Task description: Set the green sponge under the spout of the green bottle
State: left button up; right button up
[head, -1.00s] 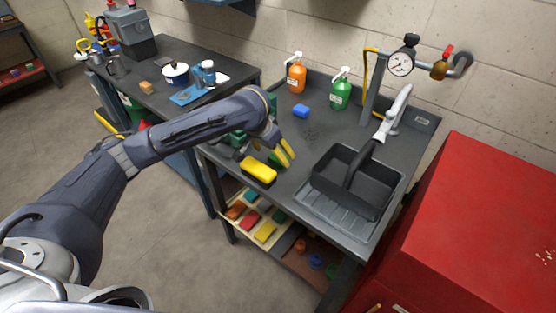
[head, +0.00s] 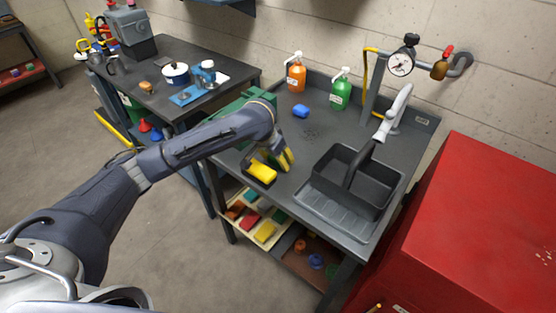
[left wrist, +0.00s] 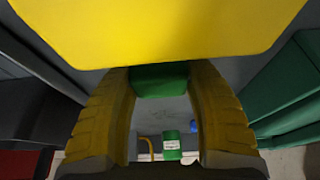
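The green bottle (head: 340,93) with a white pump spout stands at the back of the sink bench, right of an orange bottle. It also shows upside down in the left wrist view (left wrist: 171,140). My left gripper (head: 287,160) is low over the bench's front left part. In the left wrist view, the green sponge (left wrist: 160,80) sits between its yellow fingers, which meet it on both sides. The sponge is hidden in the head view. My right gripper is out of view.
A black basin (head: 330,180) and faucet (head: 392,115) are at right. A green box (head: 232,112) is behind my left arm. The bench middle before the green bottle is clear.

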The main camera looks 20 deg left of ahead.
pick_arm(q)
jog(key=c, duration=0.3)
jog(key=shift+c, duration=0.2)
jog(key=shift+r, duration=0.15)
notch_tip(320, 180, up, 19)
jog(key=s+f+n, duration=0.2)
jog(key=s+f, duration=0.1)
jog(key=s+f+n+y, duration=0.1)
jog(key=s+f+n, duration=0.1)
jog(key=s+f, duration=0.1)
jog(key=shift+s+a+f+y, duration=0.1)
jog(key=shift+s+f+y, duration=0.25)
jog(key=shift+f, duration=0.35)
jog(key=shift+s+r, duration=0.4)
jog(key=shift+s, duration=0.45)
jog(key=shift+s+r, duration=0.4)
jog(key=shift+s, duration=0.4)
jog(key=shift+s+r, duration=0.4)
jog(key=shift+s, duration=0.45)
